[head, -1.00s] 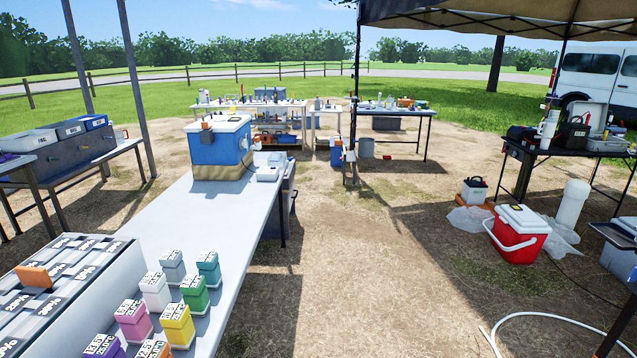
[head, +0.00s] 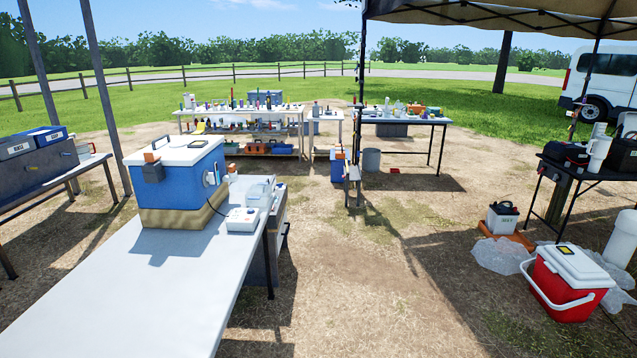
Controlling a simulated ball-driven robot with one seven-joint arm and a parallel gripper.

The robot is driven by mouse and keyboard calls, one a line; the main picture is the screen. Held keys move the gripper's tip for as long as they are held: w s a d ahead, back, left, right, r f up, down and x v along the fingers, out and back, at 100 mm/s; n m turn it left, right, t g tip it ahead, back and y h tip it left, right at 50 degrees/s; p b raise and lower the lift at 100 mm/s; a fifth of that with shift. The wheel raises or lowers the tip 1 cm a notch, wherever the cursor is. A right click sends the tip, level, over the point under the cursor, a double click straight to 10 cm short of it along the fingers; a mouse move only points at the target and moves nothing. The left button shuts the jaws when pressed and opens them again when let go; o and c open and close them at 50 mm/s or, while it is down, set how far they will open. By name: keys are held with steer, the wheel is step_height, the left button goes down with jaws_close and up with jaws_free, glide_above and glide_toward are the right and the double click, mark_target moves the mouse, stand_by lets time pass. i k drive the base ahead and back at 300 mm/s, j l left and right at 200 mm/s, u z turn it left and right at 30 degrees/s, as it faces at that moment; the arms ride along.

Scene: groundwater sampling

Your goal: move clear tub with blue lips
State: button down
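I cannot pick out a clear tub with blue lips for certain in the head view. On the left table, boxes with a blue top (head: 45,134) sit at the left edge, but their bodies look dark grey, not clear. Many small containers (head: 240,105) stand on the far white bench, too small to tell apart. My gripper and arm are not in view.
A long white table (head: 140,290) fills the lower left, bearing a blue cooler-like box (head: 185,180) and a small white device (head: 242,219). A red cooler (head: 568,285) stands on the ground at right. A dark table (head: 410,120) stands ahead. Bare dirt between is clear.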

mark_target(259, 195)
steer(key=i, duration=1.4)
steer(key=i+u, duration=0.1)
steer(key=i, duration=1.3)
steer(key=i+l, duration=0.1)
steer(key=i, duration=1.3)
